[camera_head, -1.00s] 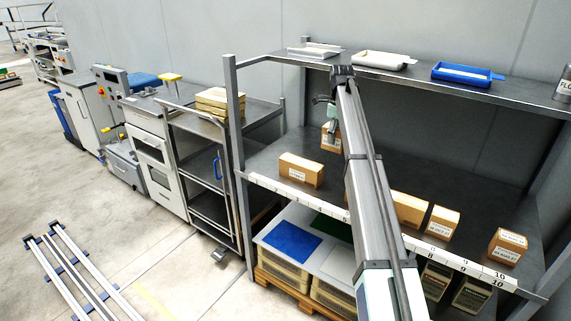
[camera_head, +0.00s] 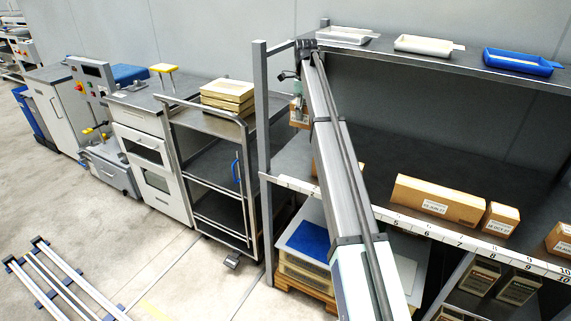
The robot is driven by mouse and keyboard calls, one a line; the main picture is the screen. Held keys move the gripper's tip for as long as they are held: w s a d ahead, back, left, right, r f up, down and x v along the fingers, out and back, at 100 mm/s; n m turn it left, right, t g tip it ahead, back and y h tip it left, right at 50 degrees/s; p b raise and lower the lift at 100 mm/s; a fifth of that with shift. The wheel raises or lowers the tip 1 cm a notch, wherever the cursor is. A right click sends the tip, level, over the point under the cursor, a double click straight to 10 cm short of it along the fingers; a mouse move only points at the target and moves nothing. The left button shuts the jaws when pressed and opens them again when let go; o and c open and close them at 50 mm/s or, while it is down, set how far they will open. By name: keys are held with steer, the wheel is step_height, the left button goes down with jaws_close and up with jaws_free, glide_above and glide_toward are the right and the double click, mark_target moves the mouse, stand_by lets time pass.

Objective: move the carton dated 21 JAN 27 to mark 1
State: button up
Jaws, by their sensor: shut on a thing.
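My gripper (camera_head: 298,104), at the far end of my arm, is shut on a small brown carton (camera_head: 299,121). The carton hangs at the left end of the shelf, close behind the left front post. Its label date cannot be read, and my arm hides part of it. The numbered strip (camera_head: 420,225) runs along the shelf's front edge. Its low-number end, where mark 1 belongs, is at the left near the post; that digit is too small to read surely. Whether the carton touches the shelf cannot be told.
Another carton (camera_head: 314,169) stands partly behind my arm. A long carton (camera_head: 437,201), a smaller one (camera_head: 500,219) and one at the right edge (camera_head: 562,240) stand along the front. An upper shelf (camera_head: 400,57) with trays is above. The left post (camera_head: 262,140) is close to my gripper.

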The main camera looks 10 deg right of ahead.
steer(key=shift+a+f, duration=0.2)
steer(key=shift+f, duration=0.15)
step_height(320, 180, down, 19)
steer(key=p, duration=0.4)
steer(key=shift+f+p, duration=0.1)
steer(key=shift+p, duration=0.25)
steer(key=shift+f, duration=0.1)
steer(key=o, duration=1.3)
steer(key=shift+c, duration=0.2)
step_height(320, 180, up, 12)
steer(key=b, duration=0.3)
